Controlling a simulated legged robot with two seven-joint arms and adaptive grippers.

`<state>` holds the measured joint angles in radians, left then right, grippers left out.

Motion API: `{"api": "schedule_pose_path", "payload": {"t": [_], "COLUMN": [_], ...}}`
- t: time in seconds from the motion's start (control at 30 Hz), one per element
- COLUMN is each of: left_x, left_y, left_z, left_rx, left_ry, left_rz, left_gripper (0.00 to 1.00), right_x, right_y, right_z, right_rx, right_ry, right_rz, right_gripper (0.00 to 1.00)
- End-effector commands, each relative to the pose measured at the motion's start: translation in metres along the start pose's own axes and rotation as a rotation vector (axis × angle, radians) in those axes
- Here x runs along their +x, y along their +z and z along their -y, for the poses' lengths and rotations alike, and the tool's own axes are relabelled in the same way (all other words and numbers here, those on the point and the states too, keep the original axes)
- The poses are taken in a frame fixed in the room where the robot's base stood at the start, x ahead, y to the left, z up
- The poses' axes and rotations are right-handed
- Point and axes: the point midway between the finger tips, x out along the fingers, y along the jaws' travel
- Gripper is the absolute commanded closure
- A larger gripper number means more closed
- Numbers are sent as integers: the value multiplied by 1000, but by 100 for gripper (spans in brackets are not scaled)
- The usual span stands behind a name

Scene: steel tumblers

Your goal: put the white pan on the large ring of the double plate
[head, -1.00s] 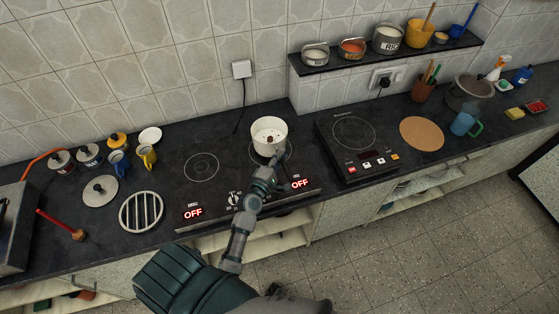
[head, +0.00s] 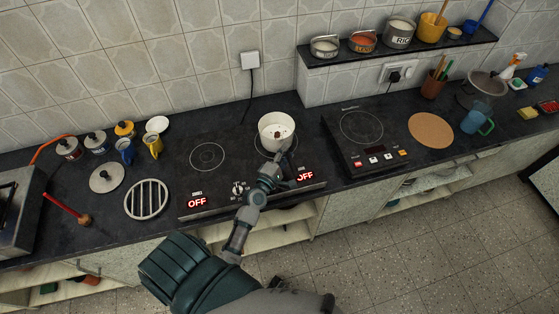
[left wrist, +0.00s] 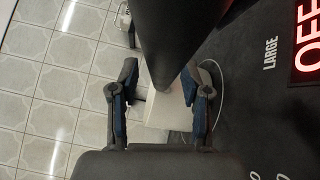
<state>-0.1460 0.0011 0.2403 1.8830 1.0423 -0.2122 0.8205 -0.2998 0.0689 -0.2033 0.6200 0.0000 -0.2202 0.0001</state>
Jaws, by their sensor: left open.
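The white pan (head: 276,134) stands upright on the right ring (head: 258,141) of the double plate (head: 190,180), with small dark bits inside. The left ring (head: 208,157) is bare. In the left wrist view, the word LARGE stands beside a red OFF display, on the pan's side. My left gripper (head: 280,165) is at the pan's near side. In the left wrist view its open fingers (left wrist: 160,100) stand apart, with the pan's white wall (left wrist: 160,112) beyond. A dark tapered bar, seemingly the pan's handle (left wrist: 180,40), reaches between them; I cannot tell contact. My right gripper is out of view.
A single hotplate (head: 365,135) stands right of the double plate, then a round cork mat (head: 431,131). A slatted grate (head: 146,199), a lid (head: 106,177) and mugs are on the left. A shelf (head: 400,50) with tins hangs behind.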

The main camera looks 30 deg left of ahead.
Motion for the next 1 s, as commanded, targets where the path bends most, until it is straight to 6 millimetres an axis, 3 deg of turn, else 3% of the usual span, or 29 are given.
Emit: {"api": "schedule_pose_path", "payload": {"t": [0.5,0.7,1.0], "left_x": [-102,-116,-116], "left_y": [-3,-2,-2], "left_z": [4,2,1], "left_rx": [0,-2,-2], "left_ry": [-5,-2,-1], "left_rz": [0,0,0], "left_gripper": [53,53,53], "right_x": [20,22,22], "right_y": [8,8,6], "right_z": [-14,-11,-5], "right_rx": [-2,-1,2], "right_ry": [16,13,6], "right_rz": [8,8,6], "right_gripper": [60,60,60]}}
